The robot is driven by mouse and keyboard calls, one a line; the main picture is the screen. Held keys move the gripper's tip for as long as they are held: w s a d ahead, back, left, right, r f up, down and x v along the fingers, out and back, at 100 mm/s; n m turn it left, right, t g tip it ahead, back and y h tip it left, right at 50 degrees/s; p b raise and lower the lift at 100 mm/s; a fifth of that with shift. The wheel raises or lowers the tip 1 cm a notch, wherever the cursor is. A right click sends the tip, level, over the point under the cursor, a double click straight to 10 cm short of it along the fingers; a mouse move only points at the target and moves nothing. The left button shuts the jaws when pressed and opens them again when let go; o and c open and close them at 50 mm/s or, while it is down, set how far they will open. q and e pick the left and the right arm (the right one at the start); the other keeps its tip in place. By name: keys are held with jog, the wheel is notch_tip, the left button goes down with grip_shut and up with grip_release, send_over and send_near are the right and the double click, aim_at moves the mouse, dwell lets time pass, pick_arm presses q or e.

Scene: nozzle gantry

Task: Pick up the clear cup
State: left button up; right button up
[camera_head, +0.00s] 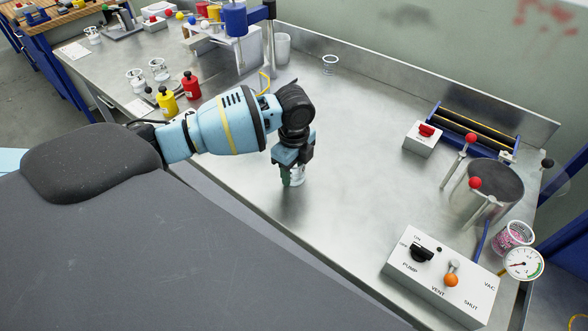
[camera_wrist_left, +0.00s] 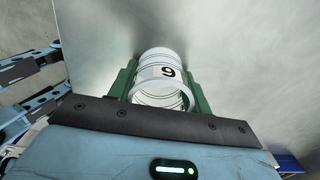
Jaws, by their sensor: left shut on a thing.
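My left gripper (camera_head: 292,178) is over the middle of the metal bench, pointing down. Its green fingers are shut on a clear cup (camera_wrist_left: 163,80), one on each side of the wall. The cup has a white label with a black 9 and ring-like edges in the left wrist view. In the head view only a small part of the cup (camera_head: 298,179) shows beside the fingers. I cannot tell whether its base touches the bench. My right gripper is not in view.
Another clear cup (camera_head: 330,64) stands near the bench's back edge. Yellow (camera_head: 167,103) and red (camera_head: 192,87) bottles stand at left. A pump control box (camera_head: 437,280), a metal pot (camera_head: 487,190) and a red-switch box (camera_head: 422,139) stand at right. The bench around the gripper is clear.

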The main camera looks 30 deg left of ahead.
pick_arm(q)
jog(key=shift+r, duration=0.1)
